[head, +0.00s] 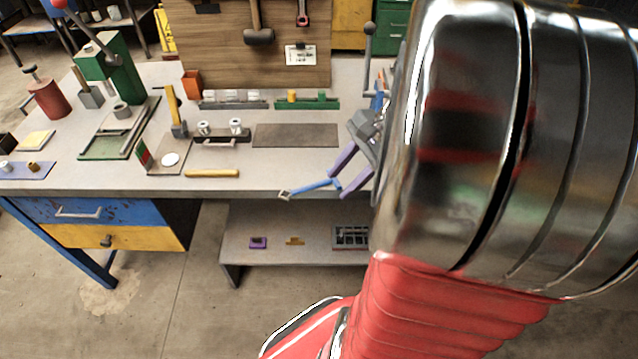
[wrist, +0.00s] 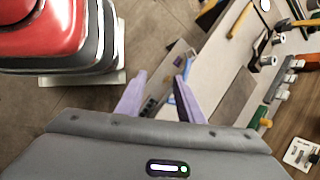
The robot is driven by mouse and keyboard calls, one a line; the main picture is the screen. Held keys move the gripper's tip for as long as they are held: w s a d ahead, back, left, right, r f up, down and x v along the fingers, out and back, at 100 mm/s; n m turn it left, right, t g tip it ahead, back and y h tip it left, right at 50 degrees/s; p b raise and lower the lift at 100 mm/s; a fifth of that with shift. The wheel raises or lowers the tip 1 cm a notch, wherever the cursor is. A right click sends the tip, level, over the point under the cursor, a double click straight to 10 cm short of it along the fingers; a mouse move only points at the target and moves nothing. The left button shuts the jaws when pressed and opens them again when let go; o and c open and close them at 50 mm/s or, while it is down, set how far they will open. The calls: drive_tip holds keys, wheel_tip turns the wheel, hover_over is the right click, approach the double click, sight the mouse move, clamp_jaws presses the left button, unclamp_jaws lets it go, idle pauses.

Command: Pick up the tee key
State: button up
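My gripper (head: 338,187) is open, its two purple fingers apart above the table's front edge; they also show in the wrist view (wrist: 161,78). A slim blue tool (head: 316,186) with a pale metal end lies at the front edge, its right end reaching the fingertips in the picture. In the wrist view a blue piece (wrist: 171,99) shows beside the right finger. I cannot tell whether the fingers touch it. No thing is clearly recognisable as the tee key; the blue tool may be it. My arm hides the table's right part.
The grey table (head: 250,180) holds a yellow rod (head: 212,173), a black block with white rollers (head: 222,136), a dark mat (head: 296,135) and a green rail (head: 305,103). A lower shelf (head: 275,253) carries small parts. A wooden tool board (head: 220,50) stands behind.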

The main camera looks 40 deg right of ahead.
drive_tip(key=a+r+n+h, duration=0.1)
drive_tip(key=a+r+n, duration=0.2)
drive_tip(key=a+n, duration=0.3)
drive_tip(key=s+a+r+n+t+h, duration=0.1)
drive_tip(key=a+r+n, duration=0.1)
drive_tip(key=a+n, duration=0.4)
drive_tip(key=a+r+n+t+h, duration=0.1)
drive_tip(key=a+r+n+h, duration=0.1)
drive_tip(key=a+n, duration=0.5)
drive_tip(key=shift+s+a+r, duration=0.2)
drive_tip(key=shift+a+r, duration=0.15)
drive_tip(key=shift+r, duration=0.45)
drive_tip(key=shift+d, duration=0.15)
